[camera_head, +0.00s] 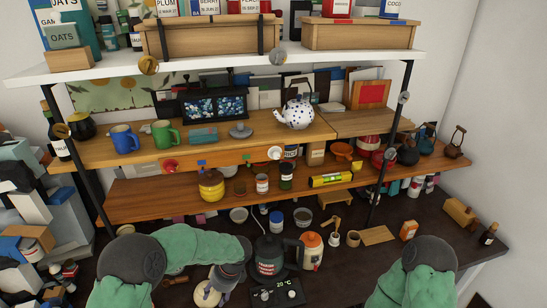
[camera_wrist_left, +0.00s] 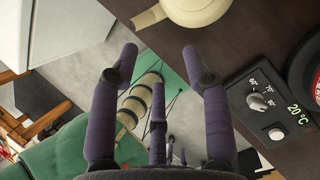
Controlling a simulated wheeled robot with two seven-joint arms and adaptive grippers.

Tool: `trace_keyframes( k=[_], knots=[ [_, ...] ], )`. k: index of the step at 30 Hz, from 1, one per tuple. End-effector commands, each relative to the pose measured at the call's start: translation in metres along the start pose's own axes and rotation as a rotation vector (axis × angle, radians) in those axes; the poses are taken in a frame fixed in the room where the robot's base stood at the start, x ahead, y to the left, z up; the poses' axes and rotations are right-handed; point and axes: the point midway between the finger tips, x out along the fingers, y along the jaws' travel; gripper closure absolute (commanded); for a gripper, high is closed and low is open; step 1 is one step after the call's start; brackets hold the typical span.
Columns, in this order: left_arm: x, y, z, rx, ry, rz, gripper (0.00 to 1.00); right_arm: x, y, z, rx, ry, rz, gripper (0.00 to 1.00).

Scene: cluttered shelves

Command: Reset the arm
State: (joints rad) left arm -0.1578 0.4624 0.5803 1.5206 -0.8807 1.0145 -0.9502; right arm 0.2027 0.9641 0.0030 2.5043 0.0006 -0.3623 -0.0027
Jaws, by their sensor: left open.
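My left arm, in a green sleeve, reaches in from the left and bends over the dark counter. Its gripper (camera_head: 222,284) points down near the counter's front edge. In the left wrist view the purple fingers of that gripper (camera_wrist_left: 157,55) are spread apart with nothing between them. A cream pot (camera_wrist_left: 195,8) lies just beyond the fingertips, apart from them; it partly shows in the head view (camera_head: 206,294). My right arm's green sleeve shows at the lower right, but its gripper is out of view.
A dark kettle (camera_head: 268,262), an orange-and-white canister (camera_head: 312,250) and a control panel (camera_head: 277,294) stand close right of the left gripper. Above are loaded wooden shelves (camera_head: 130,208), with a spotted teapot (camera_head: 299,114) and mugs. Boxes crowd the left. The counter's right front (camera_head: 350,270) is clearer.

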Motion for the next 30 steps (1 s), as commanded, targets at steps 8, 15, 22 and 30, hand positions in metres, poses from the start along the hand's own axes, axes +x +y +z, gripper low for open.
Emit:
trace_keyframes(
  k=[8, 15, 22, 30],
  knots=[
    [0.035, 0.021, -0.034, -0.129, 0.146, 0.045, 0.52, 0.0, 0.0, -0.002, 0.0, 0.003, 0.0, 0.6],
    [0.07, 0.052, -0.08, -0.349, 0.331, 0.125, 0.52, 0.0, 0.0, -0.001, 0.0, 0.002, 0.0, 0.6],
    [0.105, 0.102, -0.139, -0.801, 0.562, 0.297, 0.52, 0.0, 0.0, -0.001, 0.0, 0.002, 0.0, 0.6],
    [0.131, 0.151, -0.174, -1.471, 0.682, 0.51, 0.52, 0.0, 0.0, -0.001, 0.0, 0.002, 0.0, 0.6]
  ],
)
